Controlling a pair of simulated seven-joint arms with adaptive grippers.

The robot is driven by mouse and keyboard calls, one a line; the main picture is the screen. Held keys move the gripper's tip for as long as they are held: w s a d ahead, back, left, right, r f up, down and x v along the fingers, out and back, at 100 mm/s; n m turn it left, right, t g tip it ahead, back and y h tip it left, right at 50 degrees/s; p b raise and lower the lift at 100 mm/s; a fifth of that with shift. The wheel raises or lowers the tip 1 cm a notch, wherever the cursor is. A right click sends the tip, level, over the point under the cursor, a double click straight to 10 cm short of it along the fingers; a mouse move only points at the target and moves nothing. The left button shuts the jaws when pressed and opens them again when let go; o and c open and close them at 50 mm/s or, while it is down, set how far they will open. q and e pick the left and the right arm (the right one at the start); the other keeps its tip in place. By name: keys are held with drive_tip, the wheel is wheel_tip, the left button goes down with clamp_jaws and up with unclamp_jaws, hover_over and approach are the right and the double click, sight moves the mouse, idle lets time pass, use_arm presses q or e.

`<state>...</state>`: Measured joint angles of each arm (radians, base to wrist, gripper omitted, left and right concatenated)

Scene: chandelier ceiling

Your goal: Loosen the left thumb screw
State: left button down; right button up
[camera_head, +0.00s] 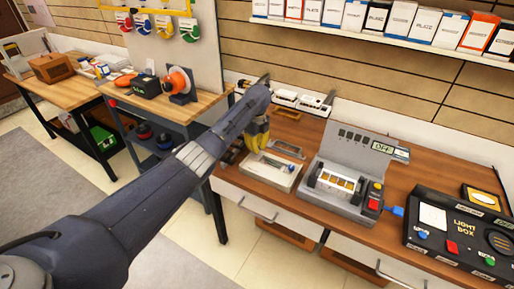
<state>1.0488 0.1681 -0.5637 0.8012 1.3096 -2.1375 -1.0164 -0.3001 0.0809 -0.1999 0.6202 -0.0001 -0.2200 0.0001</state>
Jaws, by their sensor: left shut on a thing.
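My left gripper (257,137), with yellow fingers, points down at the back left of a pale shallow tray (262,181) on the brown workbench. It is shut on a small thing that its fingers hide. I cannot make out the left thumb screw; the gripper and arm cover that spot. A grey rectangular frame (288,149) lies just right of the fingers, behind the tray. My right gripper is not in view.
A grey machine (345,202) with red and yellow buttons stands right of the tray. A black light box (460,232) is at the far right. White holders (285,97) line the bench's back. Another bench (180,103) stands at left, beyond a gap.

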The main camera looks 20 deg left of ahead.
use_arm(q)
drive_tip(key=n, duration=0.3)
drive_tip(key=shift+n, duration=0.4)
drive_tip(key=n, duration=0.3)
drive_tip(key=shift+n, duration=0.3)
drive_tip(key=n, duration=1.5)
drive_tip(key=shift+d, duration=0.1)
drive_tip(key=n, duration=0.6)
drive_tip(key=shift+n, duration=0.7)
drive_tip(key=c, duration=1.2)
unclamp_jaws()
